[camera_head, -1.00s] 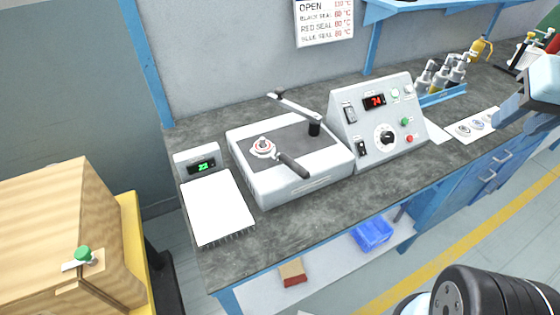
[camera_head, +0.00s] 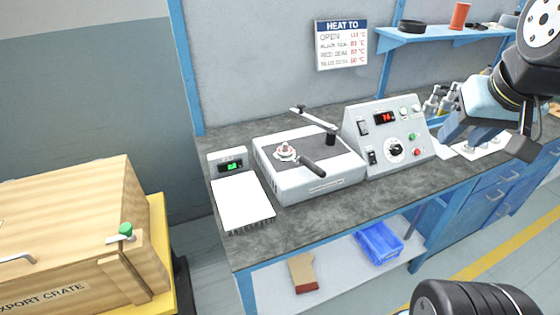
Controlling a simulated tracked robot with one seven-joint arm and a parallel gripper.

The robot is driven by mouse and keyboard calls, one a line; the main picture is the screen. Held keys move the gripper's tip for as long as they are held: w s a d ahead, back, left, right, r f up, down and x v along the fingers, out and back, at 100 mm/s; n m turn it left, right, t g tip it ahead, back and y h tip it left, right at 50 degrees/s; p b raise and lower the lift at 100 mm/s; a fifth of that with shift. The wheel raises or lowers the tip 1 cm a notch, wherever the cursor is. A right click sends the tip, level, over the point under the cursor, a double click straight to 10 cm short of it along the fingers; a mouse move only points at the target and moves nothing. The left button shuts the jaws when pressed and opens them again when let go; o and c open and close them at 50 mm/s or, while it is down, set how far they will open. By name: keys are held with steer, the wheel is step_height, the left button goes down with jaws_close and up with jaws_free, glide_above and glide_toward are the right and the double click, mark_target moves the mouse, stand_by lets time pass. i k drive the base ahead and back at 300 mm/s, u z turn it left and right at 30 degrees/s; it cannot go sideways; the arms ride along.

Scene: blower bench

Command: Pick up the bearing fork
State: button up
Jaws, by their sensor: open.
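A black-handled tool (camera_head: 312,165), which looks like the bearing fork, lies on the dark top of the white heater box (camera_head: 322,186) on the bench. Its handle points to the front right. A pale and red ring-shaped part (camera_head: 286,150) sits at its far end; I cannot tell whether the fork is around or under it. My gripper (camera_head: 487,143) is at the upper right, over the right part of the bench. It is open, with its fingers apart, and nothing shows between them. It is well to the right of the fork, apart from it.
A control box (camera_head: 390,140) with a red display stands right of the heater. A white plate with a green-lit scale (camera_head: 243,203) is at left. A swing bar (camera_head: 313,117) crosses the heater's back. A wooden crate (camera_head: 70,225) stands at lower left. The bench front strip is clear.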

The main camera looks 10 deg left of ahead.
mark_target(320, 173)
steer(key=z, duration=0.65)
steer(key=i, duration=0.1)
steer(key=u, duration=2.5)
steer(key=k, duration=0.75)
steer(key=z, duration=0.7)
steer(key=i, duration=1)
